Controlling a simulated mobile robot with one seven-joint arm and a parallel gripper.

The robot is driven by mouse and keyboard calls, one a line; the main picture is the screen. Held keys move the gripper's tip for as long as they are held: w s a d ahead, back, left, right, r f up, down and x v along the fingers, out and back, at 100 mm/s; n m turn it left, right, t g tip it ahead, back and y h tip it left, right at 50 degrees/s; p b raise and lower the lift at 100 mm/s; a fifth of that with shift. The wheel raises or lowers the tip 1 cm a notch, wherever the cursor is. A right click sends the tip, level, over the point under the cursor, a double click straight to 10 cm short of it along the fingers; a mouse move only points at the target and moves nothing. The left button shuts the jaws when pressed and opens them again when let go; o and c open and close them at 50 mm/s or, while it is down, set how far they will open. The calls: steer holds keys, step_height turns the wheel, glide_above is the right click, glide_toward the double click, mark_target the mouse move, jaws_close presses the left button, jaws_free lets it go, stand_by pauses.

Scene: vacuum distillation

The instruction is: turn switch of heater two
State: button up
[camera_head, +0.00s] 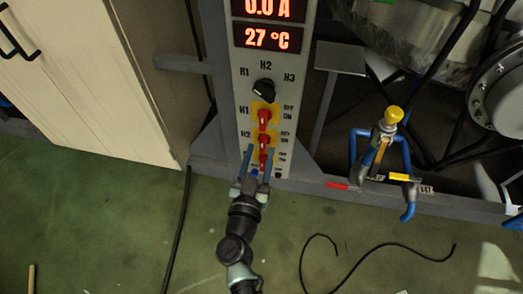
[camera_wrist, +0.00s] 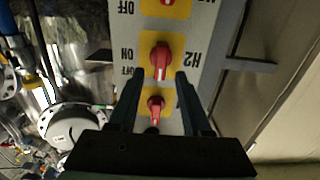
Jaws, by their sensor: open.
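The heater two switch (camera_head: 264,138), a red rotary handle on a yellow plate labelled H2, is on the narrow grey control panel (camera_head: 245,98). In the wrist view the same switch (camera_wrist: 160,57) appears just beyond my fingertips, its handle roughly in line with the panel's length. My gripper (camera_head: 260,149) is open and empty, its fingertips just below the H2 switch in the head view and on either side of its lower end in the wrist view (camera_wrist: 161,75). Whether the fingers touch anything is not clear.
Another red switch (camera_head: 264,115) is above H2, and a third (camera_wrist: 155,104) shows between my fingers. A black selector knob (camera_head: 263,89) and a display reading 27 °C (camera_head: 267,38) are higher up. A blue-handled valve (camera_head: 385,145) with a yellow knob stands to the right.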

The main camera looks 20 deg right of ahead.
steer(key=shift+b+x, duration=0.3)
steer(key=shift+x, duration=0.9)
jaws_close()
